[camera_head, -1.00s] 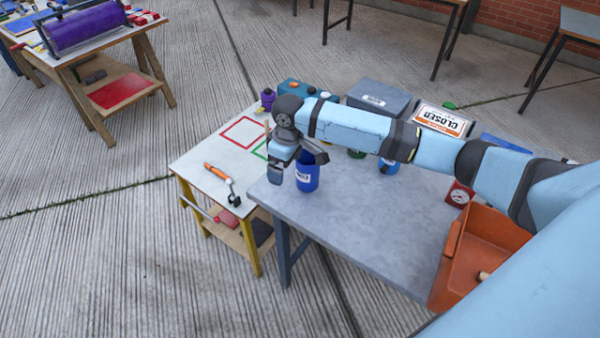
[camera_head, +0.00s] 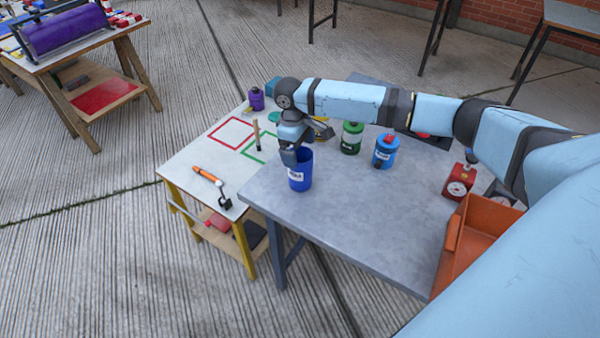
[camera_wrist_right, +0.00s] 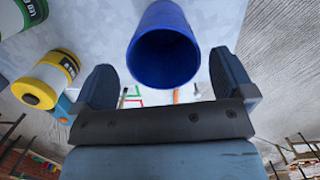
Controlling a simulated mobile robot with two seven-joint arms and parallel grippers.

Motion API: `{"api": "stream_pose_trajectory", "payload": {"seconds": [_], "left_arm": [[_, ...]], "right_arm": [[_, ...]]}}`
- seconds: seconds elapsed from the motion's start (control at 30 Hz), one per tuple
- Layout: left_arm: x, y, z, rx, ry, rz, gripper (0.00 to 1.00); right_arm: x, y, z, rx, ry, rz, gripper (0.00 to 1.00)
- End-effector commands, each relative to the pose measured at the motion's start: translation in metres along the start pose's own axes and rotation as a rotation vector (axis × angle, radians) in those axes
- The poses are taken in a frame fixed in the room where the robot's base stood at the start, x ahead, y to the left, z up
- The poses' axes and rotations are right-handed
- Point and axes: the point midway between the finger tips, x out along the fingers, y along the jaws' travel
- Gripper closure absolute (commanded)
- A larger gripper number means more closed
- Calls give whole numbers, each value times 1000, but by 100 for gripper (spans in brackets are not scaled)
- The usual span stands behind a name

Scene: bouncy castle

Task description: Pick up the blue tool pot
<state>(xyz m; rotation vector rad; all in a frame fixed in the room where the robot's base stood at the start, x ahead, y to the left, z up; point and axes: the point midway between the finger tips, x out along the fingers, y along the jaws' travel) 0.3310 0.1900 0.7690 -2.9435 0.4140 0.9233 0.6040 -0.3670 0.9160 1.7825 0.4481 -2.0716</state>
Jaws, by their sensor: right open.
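The blue tool pot (camera_head: 301,174) stands upright near the left end of the grey table, with a white label on its side. My right gripper (camera_head: 306,143) is open at the pot's rim, one finger in front of the pot's upper part. In the right wrist view, the pot's dark open mouth (camera_wrist_right: 165,58) faces the camera, between the two spread fingers of my right gripper (camera_wrist_right: 165,80). A gap shows on each side, and I see no grip on the pot. My left gripper is not in view.
Green (camera_head: 351,138) and blue (camera_head: 385,151) containers stand right of the pot on the grey table (camera_head: 340,220). A red dial scale (camera_head: 459,182) and an orange tray (camera_head: 480,238) are farther right. A white-topped table (camera_head: 190,158) with an orange-handled tool (camera_head: 212,180) adjoins at left.

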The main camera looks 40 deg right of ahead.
Motion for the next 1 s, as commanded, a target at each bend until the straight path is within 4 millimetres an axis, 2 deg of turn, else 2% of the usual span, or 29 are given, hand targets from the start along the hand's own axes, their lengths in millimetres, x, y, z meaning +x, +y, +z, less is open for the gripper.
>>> {"api": "stream_pose_trajectory", "payload": {"seconds": [0.33, 0.63, 0.67, 0.9, 1.0], "left_arm": [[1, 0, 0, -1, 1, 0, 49], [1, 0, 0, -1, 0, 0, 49], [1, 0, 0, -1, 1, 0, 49], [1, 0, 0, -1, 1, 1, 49], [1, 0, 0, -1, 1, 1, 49]], "right_arm": [[46, -4, 1, 0, -2, 0, 0], [52, -4, 1, -1, -1, 0, 0], [52, -4, 1, -1, -1, 0, 5], [51, -4, 1, -1, -1, 0, 58], [51, -4, 1, -1, 0, 0, 58]]}}
